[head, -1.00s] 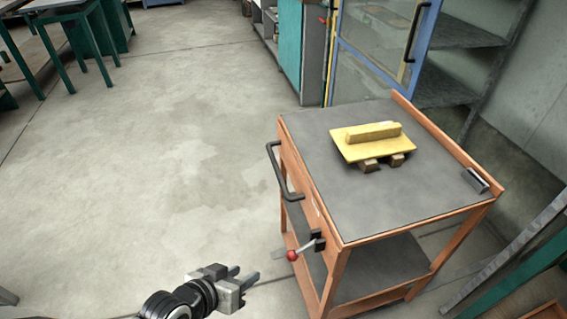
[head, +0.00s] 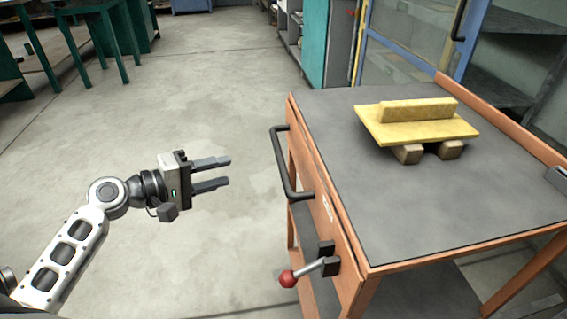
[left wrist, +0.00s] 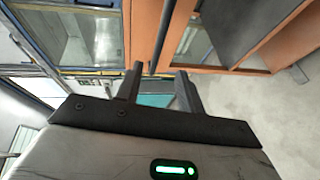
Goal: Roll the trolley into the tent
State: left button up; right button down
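The trolley (head: 335,225) has an orange frame, a dark grey top and a lower shelf. Its black handle (head: 283,165) is on the side facing my left gripper. A red-knobbed lever (head: 310,270) is below it. My left gripper (head: 230,171) is open and empty, a short way left of the handle, fingers pointing at it. In the left wrist view, the dark handle bar (left wrist: 163,38) shows beyond the gap between the open fingers (left wrist: 157,85). My right gripper is not in view. I cannot make out a tent for certain; a blue-framed, glazed enclosure (head: 405,48) stands behind the trolley.
A yellow panel (head: 415,127) with a raised bar rests on small blocks (head: 408,154) on the trolley top. Grey shelving (head: 515,60) stands behind right, a teal cabinet (head: 313,45) at the back. Green-legged tables (head: 105,40) stand far left. The floor left of the trolley is clear.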

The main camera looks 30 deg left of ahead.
aim_at(280, 155)
pick_arm(q)
jog(key=x, duration=1.5)
jog(key=shift+s, duration=0.1)
grip_shut()
